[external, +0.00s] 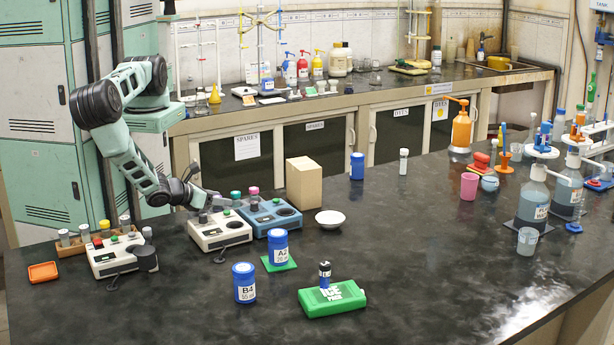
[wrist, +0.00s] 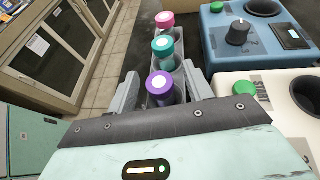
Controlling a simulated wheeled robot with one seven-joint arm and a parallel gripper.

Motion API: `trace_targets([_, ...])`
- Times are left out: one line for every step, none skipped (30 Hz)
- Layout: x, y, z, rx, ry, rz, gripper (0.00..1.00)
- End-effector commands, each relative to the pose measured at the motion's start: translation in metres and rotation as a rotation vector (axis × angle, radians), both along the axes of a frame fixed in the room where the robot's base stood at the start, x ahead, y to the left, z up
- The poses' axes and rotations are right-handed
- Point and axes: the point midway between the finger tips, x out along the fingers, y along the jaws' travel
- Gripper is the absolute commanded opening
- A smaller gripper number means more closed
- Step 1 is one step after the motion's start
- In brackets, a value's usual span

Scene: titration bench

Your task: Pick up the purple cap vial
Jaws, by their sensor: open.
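The purple cap vial (wrist: 160,84) stands in a grey rack in the wrist view, the nearest in a row of capped vials. My gripper (wrist: 161,76) is open, with one finger to the left of this vial and one to the right. I cannot tell whether either finger touches it. In the external view my gripper (external: 204,199) is low over the bench at the left, beside the instruments. I cannot make out the purple cap clearly there.
A teal cap vial (wrist: 163,46) and a pink cap vial (wrist: 164,19) stand behind it in the same row. A blue instrument (wrist: 260,45) and a white instrument (wrist: 252,105) sit close on the right. A cardboard box (external: 303,182) stands to the right of the instruments.

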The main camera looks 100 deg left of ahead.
Motion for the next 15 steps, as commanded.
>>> trace_targets([0.0000, -0.0002, -0.0001, 0.000, 0.000, 0.000, 0.51])
trace_targets([0.0000, -0.0002, -0.0001, 0.000, 0.000, 0.000, 0.51])
trace_targets([0.0001, -0.0003, -0.0001, 0.000, 0.000, 0.000, 0.42])
trace_targets([0.0000, -0.0003, -0.0001, 0.000, 0.000, 0.000, 0.34])
trace_targets([0.0000, -0.0003, -0.0001, 0.000, 0.000, 0.000, 0.26])
trace_targets([0.0000, -0.0003, 0.0000, 0.000, 0.000, 0.000, 0.14])
trace_targets([0.0000, -0.0004, 0.0000, 0.000, 0.000, 0.000, 0.06])
trace_targets([0.0000, -0.0004, 0.0000, 0.000, 0.000, 0.000, 0.04])
trace_targets([0.0000, -0.0004, 0.0000, 0.000, 0.000, 0.000, 0.04])
trace_targets([0.0000, -0.0003, 0.0001, 0.000, 0.000, 0.000, 0.04])
trace_targets([0.0000, -0.0003, 0.0001, 0.000, 0.000, 0.000, 0.04])
trace_targets([0.0000, -0.0003, 0.0001, 0.000, 0.000, 0.000, 0.04])
trace_targets([-0.0001, -0.0004, 0.0002, 0.000, 0.000, 0.000, 0.04])
trace_targets([-0.0001, -0.0004, 0.0002, 0.000, 0.000, 0.000, 0.04])
trace_targets([0.0000, -0.0004, 0.0002, 0.000, 0.000, 0.000, 0.04])
